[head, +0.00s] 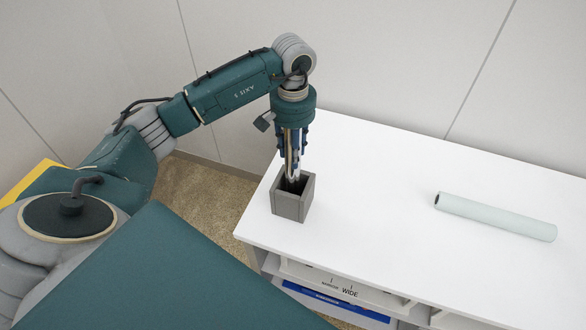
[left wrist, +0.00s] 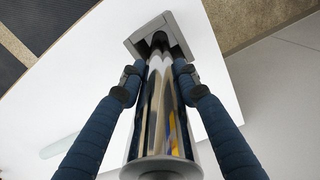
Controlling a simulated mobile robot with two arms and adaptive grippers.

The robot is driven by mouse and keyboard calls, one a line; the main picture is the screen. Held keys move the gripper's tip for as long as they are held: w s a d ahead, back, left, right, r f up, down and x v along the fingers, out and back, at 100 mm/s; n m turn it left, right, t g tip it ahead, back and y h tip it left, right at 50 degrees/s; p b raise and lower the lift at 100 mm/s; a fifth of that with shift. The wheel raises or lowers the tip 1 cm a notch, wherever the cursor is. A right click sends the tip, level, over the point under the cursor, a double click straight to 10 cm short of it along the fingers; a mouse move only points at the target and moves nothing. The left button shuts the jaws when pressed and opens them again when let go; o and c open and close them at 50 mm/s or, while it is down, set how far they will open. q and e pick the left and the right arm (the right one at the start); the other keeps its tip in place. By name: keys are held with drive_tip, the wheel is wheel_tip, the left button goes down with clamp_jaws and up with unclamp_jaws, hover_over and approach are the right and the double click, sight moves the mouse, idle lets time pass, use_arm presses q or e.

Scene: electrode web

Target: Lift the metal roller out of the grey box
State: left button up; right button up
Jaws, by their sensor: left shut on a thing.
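The grey box (head: 291,207) stands near the left edge of the white table, open at the top. It also shows in the left wrist view (left wrist: 134,45). My left gripper (head: 292,160) points straight down above the box and is shut on the metal roller. The shiny roller (left wrist: 160,115) stands upright between the two blue fingers (left wrist: 157,74) in the left wrist view. Its dark far end reaches into the box opening, and how deep it sits is hidden by the walls. My right gripper is not in view.
A pale green-white roll (head: 495,217) lies on the right part of the white table (head: 390,200). The table between box and roll is clear. Walls stand behind.

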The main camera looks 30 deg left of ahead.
use_arm(q)
wheel_tip(320, 180, up, 4)
drive_tip(key=shift+f+p, duration=0.1)
drive_tip(key=shift+p, duration=0.55)
drive_tip(key=shift+r+p, duration=0.75)
drive_tip(key=shift+r, duration=1.15)
drive_tip(key=shift+r+p, duration=0.4)
drive_tip(key=shift+r, duration=0.5)
drive_tip(key=shift+r+p, duration=0.4)
drive_tip(key=shift+r, duration=0.55)
